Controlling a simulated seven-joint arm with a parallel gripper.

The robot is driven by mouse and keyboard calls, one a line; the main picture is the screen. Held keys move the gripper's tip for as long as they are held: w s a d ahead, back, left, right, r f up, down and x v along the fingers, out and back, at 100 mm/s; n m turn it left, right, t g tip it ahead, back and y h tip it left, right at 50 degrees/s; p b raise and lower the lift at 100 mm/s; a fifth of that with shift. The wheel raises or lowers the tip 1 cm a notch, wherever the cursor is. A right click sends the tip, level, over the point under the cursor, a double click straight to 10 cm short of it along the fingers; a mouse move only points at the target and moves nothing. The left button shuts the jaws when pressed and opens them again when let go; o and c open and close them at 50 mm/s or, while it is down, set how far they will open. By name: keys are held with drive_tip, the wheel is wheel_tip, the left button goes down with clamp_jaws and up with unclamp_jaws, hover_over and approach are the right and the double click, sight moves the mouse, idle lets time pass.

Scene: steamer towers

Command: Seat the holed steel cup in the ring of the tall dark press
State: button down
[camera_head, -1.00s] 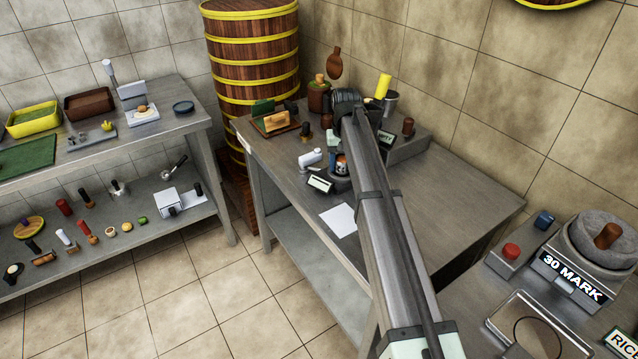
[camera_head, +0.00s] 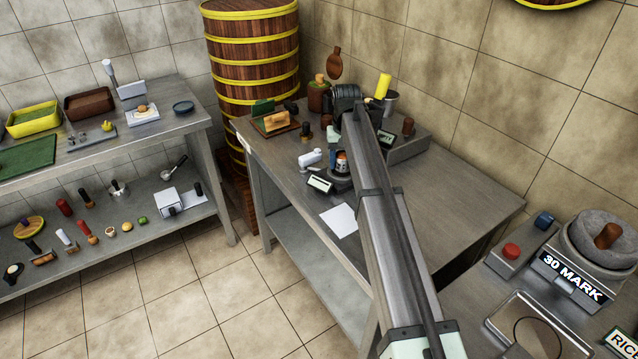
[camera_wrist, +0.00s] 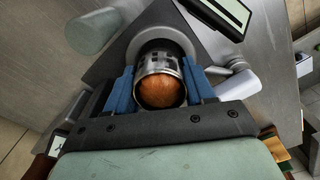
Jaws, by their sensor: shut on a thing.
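The holed steel cup (camera_wrist: 158,64) is between the blue fingers of my gripper (camera_wrist: 161,86) in the wrist view. A round orange-brown thing (camera_wrist: 162,92) fills its near end. The press's dark base (camera_wrist: 120,52) and grey ring (camera_wrist: 192,33) show behind the cup. The cup's far end overlaps the ring in this view; I cannot tell whether it is inside or above it. In the head view the cup (camera_head: 342,166) is a small bright shape with orange on top, over the dark press base (camera_head: 341,184). My arm hides much of the press.
A small display (camera_head: 320,183) and a white-handled thing (camera_head: 310,158) stand close to the press. A white sheet (camera_head: 340,220) lies in front on the steel table. A grey block (camera_head: 408,148) is behind my arm. The table's right part (camera_head: 460,190) is clear.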

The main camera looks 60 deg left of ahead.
drive_tip(key=shift+f, duration=0.6)
idle(1.1)
drive_tip(key=shift+r, duration=0.15)
drive_tip(key=shift+r, duration=0.4)
drive_tip(key=shift+s, duration=0.1)
idle(0.6)
drive_tip(key=shift+f, duration=0.6)
idle(1.1)
